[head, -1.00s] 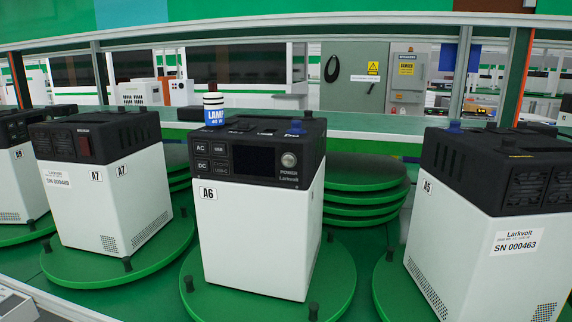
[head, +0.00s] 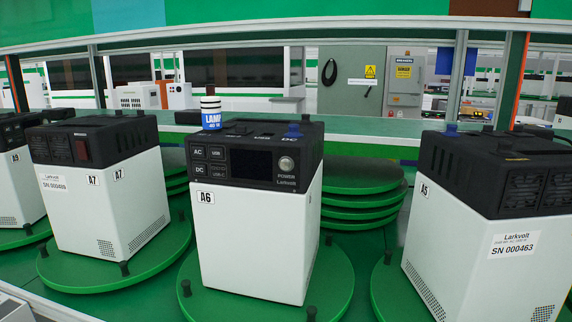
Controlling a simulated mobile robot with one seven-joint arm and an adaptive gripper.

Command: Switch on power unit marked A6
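The power unit marked A6 (head: 252,235) stands upright in the middle of the head view on a green round turntable (head: 335,290). It has a white body and a black top section. Its front panel faces me, with AC, USB, DC and USB-C buttons at left, a dark display (head: 250,163) in the middle and a round silver POWER button (head: 286,164) at right. The display looks blank. My gripper is not in view.
Unit A7 (head: 85,205) stands to the left and unit A5 (head: 455,250) to the right, each turned differently on its own turntable. Unit A9 (head: 25,185) shows at the far left edge. Stacked green discs (head: 360,197) lie behind A6. A rail runs behind the line.

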